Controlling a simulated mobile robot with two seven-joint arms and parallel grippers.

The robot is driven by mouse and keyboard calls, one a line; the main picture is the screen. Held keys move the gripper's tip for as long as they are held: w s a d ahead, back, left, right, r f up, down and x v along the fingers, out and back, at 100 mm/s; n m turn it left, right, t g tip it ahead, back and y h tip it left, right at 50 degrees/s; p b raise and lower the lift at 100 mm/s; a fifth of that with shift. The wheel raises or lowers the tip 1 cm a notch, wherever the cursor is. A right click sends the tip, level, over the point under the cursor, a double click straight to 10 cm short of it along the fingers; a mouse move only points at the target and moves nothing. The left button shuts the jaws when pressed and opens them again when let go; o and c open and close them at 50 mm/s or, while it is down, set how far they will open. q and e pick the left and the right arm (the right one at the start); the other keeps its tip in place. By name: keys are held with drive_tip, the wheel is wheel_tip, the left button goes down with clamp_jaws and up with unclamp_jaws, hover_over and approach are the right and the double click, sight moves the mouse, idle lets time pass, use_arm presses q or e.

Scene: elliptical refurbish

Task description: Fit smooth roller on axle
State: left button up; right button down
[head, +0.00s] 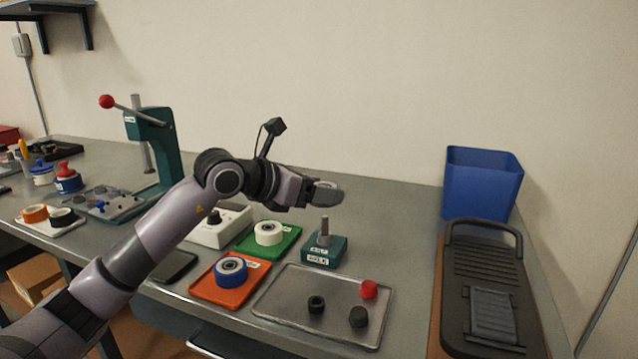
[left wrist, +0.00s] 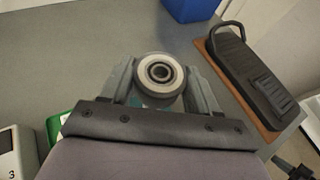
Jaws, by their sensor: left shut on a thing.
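My left gripper (head: 316,191) is shut on a pale grey-white roller (head: 328,194), held flat above the bench. In the left wrist view the roller (left wrist: 160,74) sits between the two fingers, with a dark-centred bearing facing the camera. The axle (head: 325,229) is a grey upright post on a teal block (head: 324,252) with white labels. The roller is above the post and apart from it in the head view. In the left wrist view the roller hides most of the teal block and the post. My right gripper is not in view.
A green tray (head: 289,245) holds a cream roller (head: 268,233); an orange tray (head: 207,288) holds a blue one (head: 230,271). A metal tray (head: 290,283) holds small red and black parts. A teal press (head: 163,150) stands left, a blue bin (head: 482,182) right.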

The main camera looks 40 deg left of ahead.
sight(323, 218)
use_arm(q)
drive_tip(key=shift+d+f, duration=0.2)
drive_tip(key=shift+f+b, duration=0.85)
drive_tip(key=shift+f, duration=0.1)
wheel_tip(323, 218, down, 3)
drive_tip(key=shift+r+b, duration=0.2)
drive_tip(key=shift+b, duration=0.75)
drive_tip(key=shift+f+b, duration=0.3)
drive_tip(key=shift+f, duration=0.2)
drive_tip(key=shift+f+b, duration=0.6)
drive_tip(key=shift+b, duration=0.2)
drive_tip(key=o, duration=0.8)
drive_tip(key=shift+o, duration=0.2)
